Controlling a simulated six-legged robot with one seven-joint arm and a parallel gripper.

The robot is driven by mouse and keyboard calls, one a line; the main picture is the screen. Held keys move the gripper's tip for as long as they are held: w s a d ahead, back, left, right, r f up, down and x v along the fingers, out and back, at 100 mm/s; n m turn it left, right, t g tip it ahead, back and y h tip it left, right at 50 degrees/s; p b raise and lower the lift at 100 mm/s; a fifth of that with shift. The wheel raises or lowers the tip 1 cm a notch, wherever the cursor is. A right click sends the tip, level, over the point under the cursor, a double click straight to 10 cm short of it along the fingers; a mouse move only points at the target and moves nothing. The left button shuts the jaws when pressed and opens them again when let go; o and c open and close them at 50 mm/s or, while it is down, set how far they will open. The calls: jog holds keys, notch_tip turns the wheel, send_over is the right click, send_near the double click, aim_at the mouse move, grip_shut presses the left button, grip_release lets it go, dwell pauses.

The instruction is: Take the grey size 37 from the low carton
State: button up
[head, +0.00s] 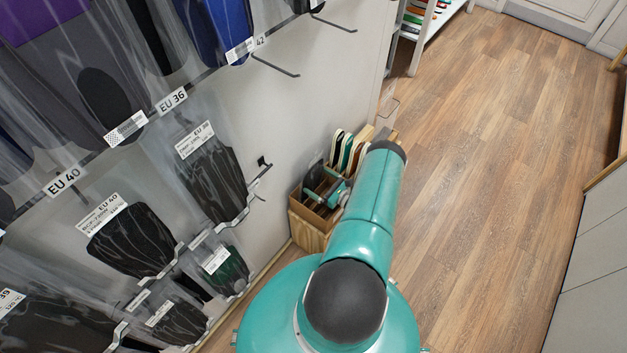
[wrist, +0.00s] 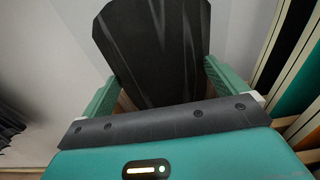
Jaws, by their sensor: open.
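The low carton (head: 307,232) is a brown divided box near the floor, against the wall below the hanging packs. A dark grey insole (wrist: 155,45) stands upright in the wrist view, its top end widest; it also seems to show at the carton's back left in the head view (head: 314,174). No size mark is readable on it. My gripper (wrist: 158,75) is open, with one teal finger on each side of the insole. I cannot tell whether either finger touches it. The insole's lower end is hidden behind my gripper body. My arm covers part of the carton's right side.
Several cream, green, orange and black insoles (head: 347,148) stand at the carton's back right, close to my right finger in the wrist view. Hanging packs (head: 212,178) and bare hooks fill the wall at left. The wooden floor (head: 490,150) at right is clear.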

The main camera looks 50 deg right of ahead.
jog(key=shift+c, duration=0.4)
jog(key=c, duration=1)
jog(key=shift+r, duration=0.15)
